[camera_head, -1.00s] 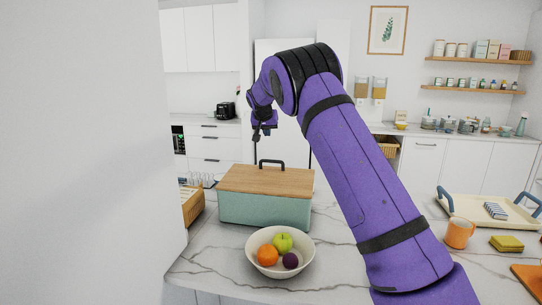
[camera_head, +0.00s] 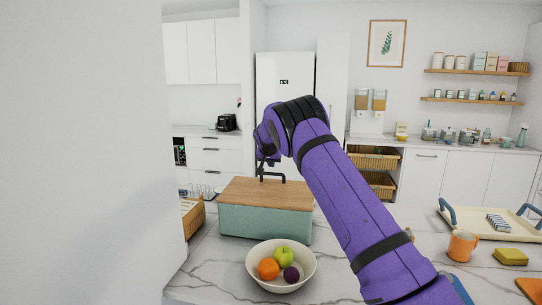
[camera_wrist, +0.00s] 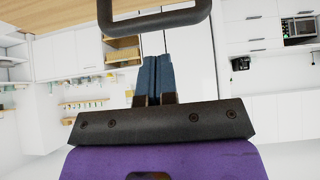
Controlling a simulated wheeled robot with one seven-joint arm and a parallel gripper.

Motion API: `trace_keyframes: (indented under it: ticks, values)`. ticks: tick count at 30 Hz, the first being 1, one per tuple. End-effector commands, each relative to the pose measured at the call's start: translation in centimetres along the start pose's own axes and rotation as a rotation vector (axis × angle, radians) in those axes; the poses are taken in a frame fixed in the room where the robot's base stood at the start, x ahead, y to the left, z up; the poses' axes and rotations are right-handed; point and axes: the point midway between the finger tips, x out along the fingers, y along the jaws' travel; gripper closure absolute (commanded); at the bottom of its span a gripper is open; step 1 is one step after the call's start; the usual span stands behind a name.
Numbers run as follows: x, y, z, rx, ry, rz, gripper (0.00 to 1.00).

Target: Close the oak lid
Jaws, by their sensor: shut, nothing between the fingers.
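The oak lid (camera_head: 245,193) lies flat across the top of the teal box (camera_head: 262,223) on the marble counter. I see no clear gap between lid and box from the front. The lid's dark handle (camera_head: 272,176) stands up from it and also shows large at the top of the wrist view (camera_wrist: 155,22), with a strip of oak (camera_wrist: 60,10) behind it. My gripper (camera_wrist: 154,62) is shut and empty, its blue fingertips pointing towards the handle bar with a small gap. In the head view my gripper (camera_head: 264,160) is small and partly hidden, close by the handle.
A white bowl (camera_head: 255,272) with an orange, a green apple and a dark plum stands in front of the box. A wooden crate (camera_head: 193,215) is at its left. An orange mug (camera_head: 462,246) and a cream tray (camera_head: 475,220) stand at the right.

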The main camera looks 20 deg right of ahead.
Motion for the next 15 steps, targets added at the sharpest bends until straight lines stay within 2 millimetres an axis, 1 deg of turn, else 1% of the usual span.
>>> trace_keyframes:
  ticks: [3,6,15]
  values:
    - [0.86,0.08,0.85,0.000,-0.001,0.002,1.00]
    - [1.20,0.07,1.18,0.000,0.000,0.002,1.00]
    - [1.33,0.08,1.31,0.000,0.000,0.002,1.00]
